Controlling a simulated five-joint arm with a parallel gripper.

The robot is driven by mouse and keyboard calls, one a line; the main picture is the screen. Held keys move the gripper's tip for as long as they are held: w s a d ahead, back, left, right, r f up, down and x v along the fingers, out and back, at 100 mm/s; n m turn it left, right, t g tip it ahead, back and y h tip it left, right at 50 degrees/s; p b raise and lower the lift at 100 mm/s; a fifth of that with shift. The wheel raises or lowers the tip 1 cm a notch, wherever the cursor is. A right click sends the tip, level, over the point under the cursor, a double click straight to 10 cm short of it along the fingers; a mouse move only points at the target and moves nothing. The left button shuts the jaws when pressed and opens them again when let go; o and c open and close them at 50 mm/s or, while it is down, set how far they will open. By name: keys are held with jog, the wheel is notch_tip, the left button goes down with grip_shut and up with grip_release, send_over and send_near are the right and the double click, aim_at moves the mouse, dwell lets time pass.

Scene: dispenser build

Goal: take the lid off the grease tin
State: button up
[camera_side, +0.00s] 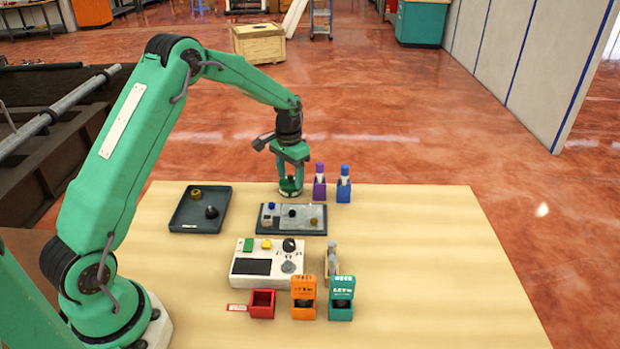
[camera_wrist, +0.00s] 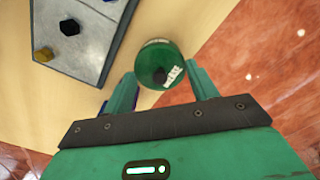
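The grease tin (camera_side: 290,187) is a green round tin at the back edge of the wooden table. My gripper (camera_side: 291,177) is directly over the tin, pointing down. In the wrist view my gripper (camera_wrist: 157,78) has its two fingers spread apart, one on each side of the tin's near part. I cannot tell whether the fingers touch it. The lid appears to be on the tin.
A purple bottle (camera_side: 319,182) and a blue bottle (camera_side: 343,184) stand close to the tin's right. A grey tray with small parts (camera_side: 262,228) lies in front, and a dark tray (camera_side: 184,216) to the left. The table's right side (camera_side: 430,260) is clear.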

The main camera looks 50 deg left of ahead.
aim_at(290, 176)
jog(key=shift+r, duration=0.1)
dwell(0.3)
jog(key=shift+r, duration=0.85)
notch_tip(290, 176, up, 2)
jog(key=shift+r, duration=0.25)
jog(key=s+d+r, duration=0.3)
jog(key=d+r, duration=0.3)
jog(key=d, duration=0.5)
jog(key=shift+s+r, duration=0.25)
jog(key=shift+r, duration=0.1)
jog(key=shift+d, duration=0.15)
jog(key=s+d+f, duration=0.1)
jog(key=d, duration=0.8)
jog(key=s+d+f, duration=0.1)
jog(key=s+d, duration=0.1)
jog(key=d, duration=0.8)
jog(key=shift+d+f, duration=0.15)
jog(key=shift+f, duration=0.25)
jog(key=w+a+f, duration=0.2)
jog(key=a, duration=0.1)
jog(key=w+a+f, duration=0.4)
jog(key=w+a, duration=0.1)
jog(key=shift+w+a+f, duration=0.1)
jog(key=shift+a+f, duration=0.25)
jog(key=c, duration=0.3)
jog(key=shift+w+a+f, duration=0.15)
jog(key=shift+w, duration=0.05)
grip_shut()
